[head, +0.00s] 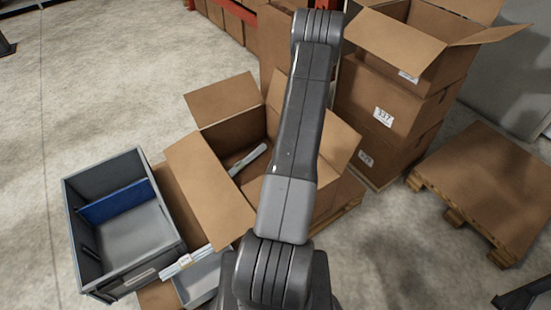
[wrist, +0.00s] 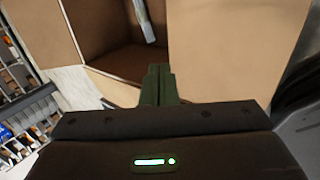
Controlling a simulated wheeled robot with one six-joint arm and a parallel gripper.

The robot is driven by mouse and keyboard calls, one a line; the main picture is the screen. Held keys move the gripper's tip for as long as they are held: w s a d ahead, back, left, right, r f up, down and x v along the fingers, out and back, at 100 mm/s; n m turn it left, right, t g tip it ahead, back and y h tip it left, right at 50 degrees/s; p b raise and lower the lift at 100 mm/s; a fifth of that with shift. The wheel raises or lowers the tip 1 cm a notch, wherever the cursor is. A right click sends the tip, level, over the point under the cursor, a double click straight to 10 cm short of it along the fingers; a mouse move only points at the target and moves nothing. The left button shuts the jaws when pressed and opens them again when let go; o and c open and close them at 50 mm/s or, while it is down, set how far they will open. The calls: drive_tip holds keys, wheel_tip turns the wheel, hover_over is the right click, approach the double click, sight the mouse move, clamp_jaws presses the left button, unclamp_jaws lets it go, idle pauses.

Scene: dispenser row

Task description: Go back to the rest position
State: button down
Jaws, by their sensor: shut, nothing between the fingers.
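My gripper (wrist: 158,84) shows in the wrist view with its green fingers shut and nothing between them. It points toward an open cardboard box (wrist: 106,30) with raised flaps. A pale, slim object (wrist: 145,20) lies inside that box. In the head view my arm stretches forward across the middle, and my gripper cannot be made out. The open box (head: 209,190) stands behind and to the left of my arm, which hides part of it. The pale object shows inside it in the head view too (head: 248,160).
A grey bin (head: 170,240) with a blue divider (head: 117,201) stands left of the box. Stacked cartons (head: 385,105) stand at the back right, beside a low pallet (head: 490,180) with a brown top. The concrete floor at the left (head: 100,80) is clear.

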idle(0.4)
drive_tip(key=b+x, duration=0.1)
drive_tip(key=x, duration=1.2)
drive_tip(key=shift+w+a+f, duration=0.15)
drive_tip(key=shift+w+f, duration=0.05)
drive_tip(key=shift+r, duration=0.1)
drive_tip(key=shift+s, duration=0.1)
drive_tip(key=p+v, duration=0.1)
drive_tip(key=v, duration=1.2)
drive_tip(key=b+x, duration=0.1)
drive_tip(key=x, duration=1.3)
drive_tip(key=r+p, duration=0.1)
drive_tip(key=r, duration=0.1)
drive_tip(key=s+d+r+p, duration=0.1)
drive_tip(key=r, duration=0.1)
drive_tip(key=s+r+p, duration=0.1)
drive_tip(key=r, duration=0.2)
drive_tip(key=shift+d+p, duration=0.25)
drive_tip(key=shift+p, duration=0.1)
drive_tip(key=s+d+r+t+y+b, duration=0.2)
drive_tip(key=s+d+r+b, duration=0.3)
drive_tip(key=s+r+b, duration=0.3)
drive_tip(key=shift+s+d+r+t+y+b, duration=0.25)
drive_tip(key=shift+r+t+b, duration=0.25)
drive_tip(key=shift+t+b, duration=0.55)
